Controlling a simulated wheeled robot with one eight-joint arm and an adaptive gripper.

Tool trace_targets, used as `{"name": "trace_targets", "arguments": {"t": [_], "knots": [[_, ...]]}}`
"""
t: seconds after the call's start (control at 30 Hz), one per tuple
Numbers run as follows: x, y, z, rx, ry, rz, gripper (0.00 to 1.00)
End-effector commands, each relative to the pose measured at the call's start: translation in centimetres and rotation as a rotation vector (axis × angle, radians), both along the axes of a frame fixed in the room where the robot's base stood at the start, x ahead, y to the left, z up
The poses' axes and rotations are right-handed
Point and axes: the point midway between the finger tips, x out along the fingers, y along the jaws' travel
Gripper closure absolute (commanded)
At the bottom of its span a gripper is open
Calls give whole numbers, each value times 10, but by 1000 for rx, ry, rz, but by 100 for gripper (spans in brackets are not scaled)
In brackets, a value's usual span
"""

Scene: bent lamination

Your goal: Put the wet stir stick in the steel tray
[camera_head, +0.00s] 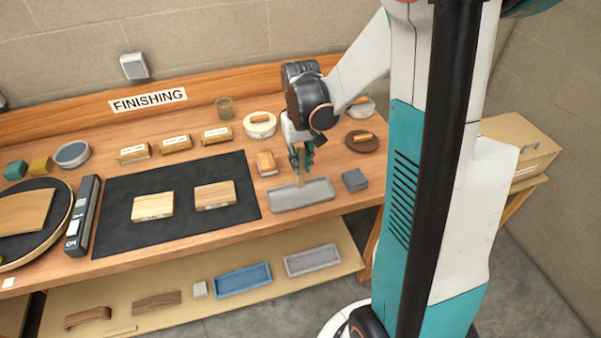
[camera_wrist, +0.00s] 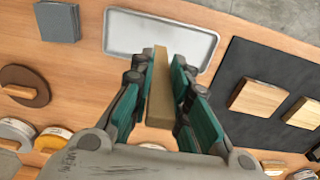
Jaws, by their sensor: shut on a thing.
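My gripper (camera_head: 302,158) is shut on the stir stick (camera_head: 301,168), a thin tan wooden strip that hangs down from the fingers. In the wrist view the stick (camera_wrist: 160,90) runs between the teal fingers of my gripper (camera_wrist: 165,85), its far end overlapping the near edge of the steel tray. The steel tray (camera_head: 300,195) is a shallow grey rectangle on the bench near the front edge, and it looks empty in the wrist view (camera_wrist: 190,45). The stick's lower end is over the tray's back side; I cannot tell whether it touches.
A grey block (camera_head: 355,180) stands right of the tray. A black mat (camera_head: 180,220) with two wood pieces lies to the left. Blue (camera_head: 242,279) and grey (camera_head: 312,260) trays sit on the lower shelf.

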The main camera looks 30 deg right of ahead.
Motion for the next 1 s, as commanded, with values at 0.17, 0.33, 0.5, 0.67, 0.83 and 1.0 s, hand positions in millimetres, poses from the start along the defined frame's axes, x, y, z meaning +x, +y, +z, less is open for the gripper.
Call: {"name": "trace_targets", "arguments": {"t": [0.17, 0.33, 0.5, 0.67, 0.83, 1.0], "knots": [[0, 0, -14, 0, 0, 0, 97], [0, 0, -37, 0, 0, 0, 97], [0, 0, -39, 0, 0, 0, 97], [0, 0, -40, 0, 0, 0, 97], [0, 0, -42, 0, 0, 0, 66], [0, 0, -42, 0, 0, 0, 64]]}}
